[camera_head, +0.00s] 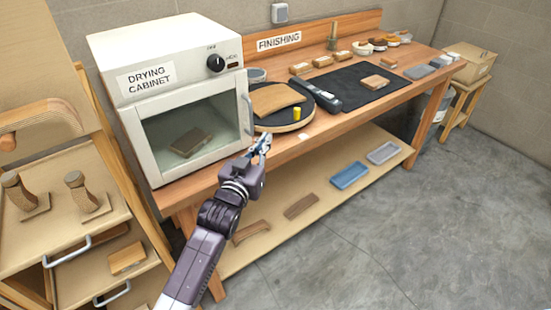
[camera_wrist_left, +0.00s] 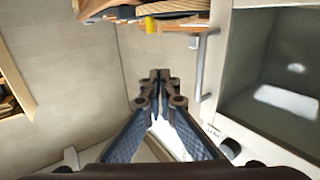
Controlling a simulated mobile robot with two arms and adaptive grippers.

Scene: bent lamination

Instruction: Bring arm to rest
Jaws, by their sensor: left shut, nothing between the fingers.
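My left arm (camera_head: 222,212) reaches up from the bottom of the head view. Its gripper (camera_head: 265,142) is in front of the table's front edge, near the lower right corner of the drying cabinet (camera_head: 168,97). In the left wrist view the gripper (camera_wrist_left: 160,78) has its fingertips together with nothing between them. It is apart from the cabinet's handle (camera_wrist_left: 199,70), which hangs to its right in that view. My right gripper is not in view.
The wooden workbench (camera_head: 330,128) carries a round black turntable (camera_head: 272,124) with a curved wooden piece (camera_head: 277,98), a yellow cylinder (camera_head: 297,114) and a black mat (camera_head: 352,88). A lower shelf (camera_head: 320,190) holds trays. A drawer unit (camera_head: 72,215) stands at left. The floor in front is clear.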

